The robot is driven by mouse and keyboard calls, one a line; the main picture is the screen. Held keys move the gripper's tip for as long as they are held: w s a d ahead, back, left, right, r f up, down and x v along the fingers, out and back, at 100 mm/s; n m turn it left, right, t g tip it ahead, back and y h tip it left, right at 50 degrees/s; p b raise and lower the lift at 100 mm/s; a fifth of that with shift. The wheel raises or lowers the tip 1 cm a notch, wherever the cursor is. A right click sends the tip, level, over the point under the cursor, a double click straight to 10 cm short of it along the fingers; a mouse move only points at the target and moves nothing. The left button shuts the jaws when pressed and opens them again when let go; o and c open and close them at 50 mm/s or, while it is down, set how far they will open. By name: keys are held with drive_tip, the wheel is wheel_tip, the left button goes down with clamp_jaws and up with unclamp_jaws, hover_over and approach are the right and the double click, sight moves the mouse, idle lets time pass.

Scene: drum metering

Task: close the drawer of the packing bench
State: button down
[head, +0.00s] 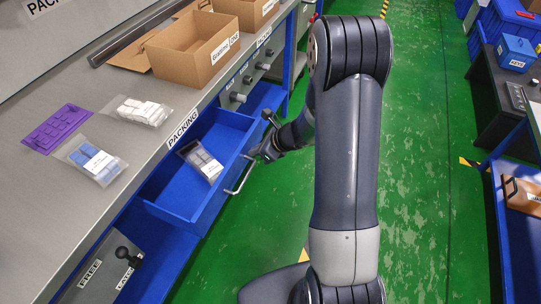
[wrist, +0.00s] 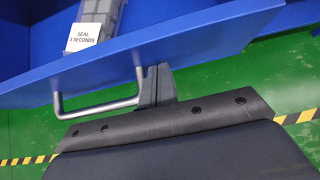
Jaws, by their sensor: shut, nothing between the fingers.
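The packing bench (head: 60,180) runs along the left side. Its blue drawer (head: 178,190) is pulled out, with a grey-and-white pack (head: 204,163) lying inside. The drawer front (wrist: 215,42) has a silver bar handle, seen in the head view (head: 240,177) and the wrist view (wrist: 95,106). My gripper (head: 262,151) is shut and empty at the outer side of the drawer front. In the wrist view its fingers (wrist: 153,78) are close against the front, just right of the handle's right post. I cannot tell whether they touch it.
A cardboard box (head: 190,50), bagged parts (head: 93,160) and a purple tray (head: 58,128) lie on the bench top. A grey panel with a knob (head: 105,272) is below, nearer me. Green floor (head: 425,170) is open to the right, before another bench.

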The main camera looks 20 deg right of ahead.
drive_tip(key=p, duration=0.2)
hover_over(211, 146)
drive_tip(key=shift+s+d, duration=0.1)
drive_tip(key=shift+s, duration=0.15)
drive_tip(key=shift+w+r, duration=0.1)
drive_tip(key=shift+r, duration=0.1)
